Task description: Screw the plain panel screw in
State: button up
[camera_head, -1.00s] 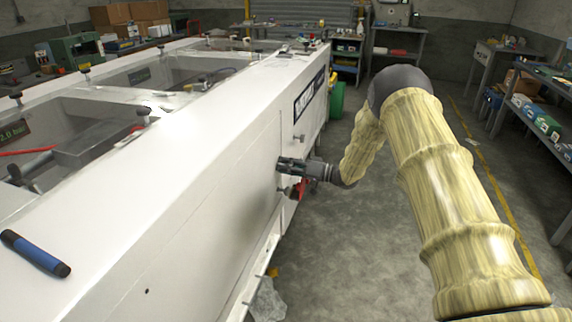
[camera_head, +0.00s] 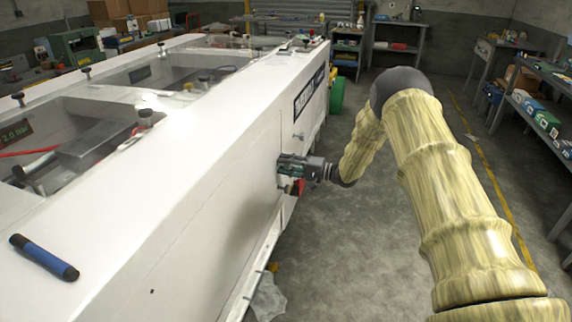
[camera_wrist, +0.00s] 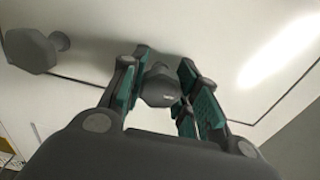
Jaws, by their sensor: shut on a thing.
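My gripper (camera_head: 284,166) is at the white side panel (camera_head: 232,200) of the long machine, seen in the head view. In the wrist view, my gripper (camera_wrist: 164,72) has its teal-padded fingers on either side of a grey panel screw (camera_wrist: 159,88) and is shut on it. The screw's head points toward the wrist camera, and its shank is hidden, so I cannot tell how deep it sits. A second grey screw (camera_wrist: 32,50) sticks out of the panel at the left of the wrist view, apart from the fingers. A small screw (camera_head: 299,137) shows above my gripper in the head view.
A dark seam (camera_wrist: 85,81) runs along the panel. A red part (camera_head: 299,187) sits just below my gripper. A blue-and-black tool (camera_head: 44,257) lies on the machine's top. The floor (camera_head: 340,260) to the right of the machine is open; shelves stand farther right.

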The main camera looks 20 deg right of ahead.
jog(key=shift+f, duration=0.15)
dwell(0.4)
jog(key=o, duration=1)
jog(key=shift+o, duration=0.2)
jog(key=v, duration=1.2)
